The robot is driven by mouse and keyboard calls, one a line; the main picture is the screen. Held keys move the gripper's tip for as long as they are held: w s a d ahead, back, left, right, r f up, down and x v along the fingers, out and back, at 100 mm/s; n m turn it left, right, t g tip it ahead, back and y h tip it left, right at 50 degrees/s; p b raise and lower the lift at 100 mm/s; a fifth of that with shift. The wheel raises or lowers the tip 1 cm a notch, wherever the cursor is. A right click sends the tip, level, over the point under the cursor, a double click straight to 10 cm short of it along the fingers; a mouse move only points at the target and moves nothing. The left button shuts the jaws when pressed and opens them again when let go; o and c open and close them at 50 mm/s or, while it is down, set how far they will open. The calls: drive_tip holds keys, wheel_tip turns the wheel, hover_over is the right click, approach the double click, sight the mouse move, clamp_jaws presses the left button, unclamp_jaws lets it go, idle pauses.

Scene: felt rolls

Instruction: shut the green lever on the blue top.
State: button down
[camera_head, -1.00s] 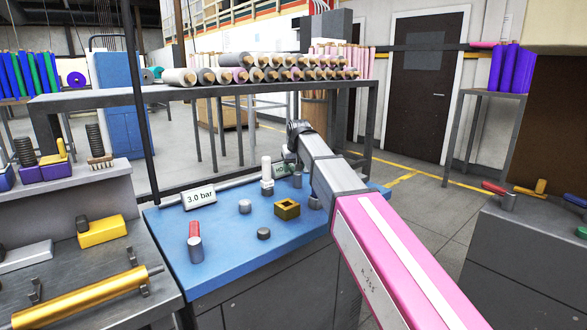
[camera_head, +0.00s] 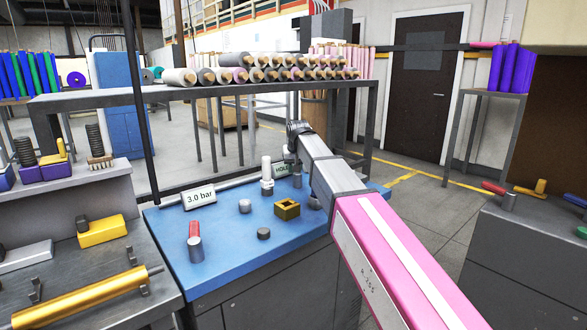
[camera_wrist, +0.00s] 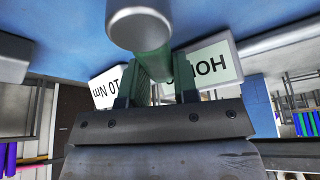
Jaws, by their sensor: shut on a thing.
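The blue top (camera_head: 220,262) is a bench surface in the middle of the head view. In the wrist view the green lever (camera_wrist: 152,62) runs from a rounded grey post (camera_wrist: 140,25) down between my fingers. My gripper (camera_wrist: 157,88) is shut on the lever, with one finger on each side of it. In the head view my arm reaches over the back right of the blue top, and my wrist largely hides the gripper and lever there. The lever's far end is hidden by my gripper.
A HOLD sign (camera_head: 282,169) and a white post (camera_head: 266,172) stand close by my gripper. A 10 Nm sign (camera_wrist: 108,88) shows in the wrist view. A red lever (camera_head: 194,229), a yellow square block (camera_head: 287,210) and a 3.0 bar sign (camera_head: 199,198) are also on the blue top.

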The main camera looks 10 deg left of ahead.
drive_tip(key=m, duration=0.1)
drive_tip(key=d+m+h, duration=0.1)
drive_tip(key=m, duration=0.1)
drive_tip(key=shift+w+d, duration=0.15)
drive_tip(key=shift+d, duration=0.1)
drive_tip(key=d+m+h, duration=0.1)
drive_tip(key=m, duration=0.2)
drive_tip(key=shift+d, duration=0.15)
drive_tip(key=m, duration=0.1)
drive_tip(key=d+m+h, duration=0.1)
drive_tip(key=shift+s+d+m, duration=0.1)
drive_tip(key=shift+s+m, duration=0.1)
drive_tip(key=shift+m, duration=0.1)
drive_tip(key=shift+s+d+m+g+h, duration=0.25)
drive_tip(key=shift+d+m+h, duration=0.1)
drive_tip(key=shift+m, duration=0.45)
drive_tip(key=shift+s+d+m+g+h, duration=0.15)
drive_tip(key=shift+d+m+g+h, duration=0.15)
drive_tip(key=shift+m, duration=0.5)
drive_tip(key=c, duration=0.9)
unclamp_jaws()
drive_tip(key=shift+r, duration=0.1)
